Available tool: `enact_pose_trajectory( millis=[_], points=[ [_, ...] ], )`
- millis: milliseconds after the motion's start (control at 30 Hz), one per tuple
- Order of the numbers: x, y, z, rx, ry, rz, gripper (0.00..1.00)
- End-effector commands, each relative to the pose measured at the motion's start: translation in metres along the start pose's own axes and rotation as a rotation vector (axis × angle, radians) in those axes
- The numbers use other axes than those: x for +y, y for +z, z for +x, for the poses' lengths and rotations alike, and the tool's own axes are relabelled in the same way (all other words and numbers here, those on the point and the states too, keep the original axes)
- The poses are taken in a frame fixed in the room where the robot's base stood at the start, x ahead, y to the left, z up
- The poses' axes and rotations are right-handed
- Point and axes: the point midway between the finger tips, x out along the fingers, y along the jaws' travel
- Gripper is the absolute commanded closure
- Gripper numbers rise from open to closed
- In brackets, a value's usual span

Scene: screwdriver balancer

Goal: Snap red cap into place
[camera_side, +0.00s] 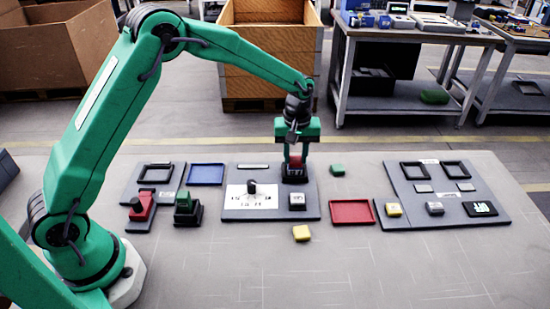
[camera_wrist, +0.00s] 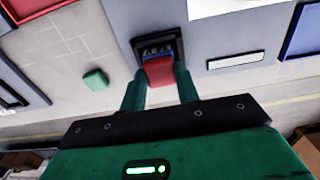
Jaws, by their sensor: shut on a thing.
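The red cap (camera_wrist: 159,71) is between the two green fingers of my gripper (camera_wrist: 160,88) in the wrist view. It overlaps the near part of a dark square socket (camera_wrist: 157,47), whose inside still shows beyond the cap. In the side view the red cap (camera_side: 295,162) shows between the fingers of my gripper (camera_side: 295,166), directly over the black socket (camera_side: 295,175) at the back right of the middle grey panel (camera_side: 240,212). I cannot tell whether the cap touches the socket.
A green block (camera_side: 337,170) lies right of the panel and a yellow block (camera_side: 301,233) in front. A red tray (camera_side: 352,212) and a blue tray (camera_side: 206,175) flank the panel. A black knob (camera_side: 252,187) and a grey-white button (camera_side: 297,201) stand on it.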

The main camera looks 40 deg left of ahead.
Motion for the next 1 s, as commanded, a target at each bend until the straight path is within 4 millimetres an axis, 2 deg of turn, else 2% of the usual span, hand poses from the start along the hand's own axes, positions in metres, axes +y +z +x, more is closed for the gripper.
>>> enact_pose_trajectory(
  millis=[200,233,333,733,1000],
  points=[
    [-0.001,0.001,0.005,-0.004,-0.005,0.000,0.96],
    [-0.001,0.001,0.005,-0.004,-0.005,0.000,0.63],
    [-0.001,0.001,0.004,-0.004,-0.005,0.000,0.43],
    [0.000,0.000,-0.001,-0.001,-0.002,0.000,0.43],
    [0.000,0.000,-0.025,0.000,0.000,0.000,0.43]
  ],
)
